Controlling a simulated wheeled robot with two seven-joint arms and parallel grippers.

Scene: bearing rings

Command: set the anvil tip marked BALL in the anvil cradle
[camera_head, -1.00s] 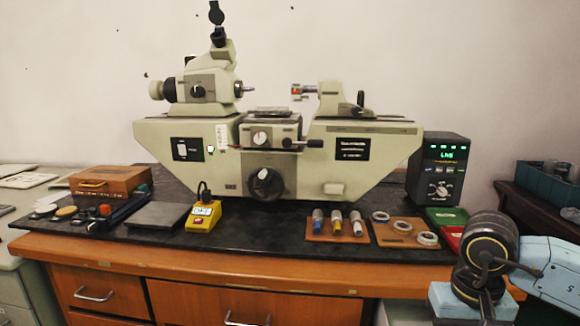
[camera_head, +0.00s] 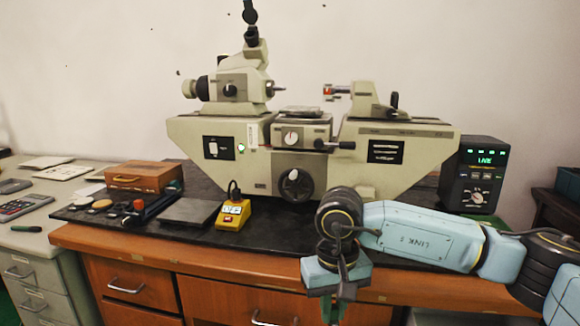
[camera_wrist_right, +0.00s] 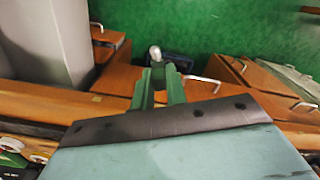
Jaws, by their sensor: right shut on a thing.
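My right gripper (camera_head: 335,310) hangs in front of the desk edge, pointing down, partly cut off by the bottom of the head view. In the right wrist view its green fingers (camera_wrist_right: 158,85) are shut on a small silver round-ended tip (camera_wrist_right: 155,53). No marking on it can be read, so I cannot tell whether it says BALL. The anvil cradle (camera_head: 335,91) appears to be the small bracket on the left end of the machine's right-hand head, with an orange-red spot on it. My left gripper is not in view.
The measuring machine (camera_head: 400,170) stands on a black mat. A yellow box (camera_head: 233,214), a wooden case (camera_head: 140,177) and a dark display unit (camera_head: 475,180) stand around it. My right arm crosses the front right and hides that part of the mat.

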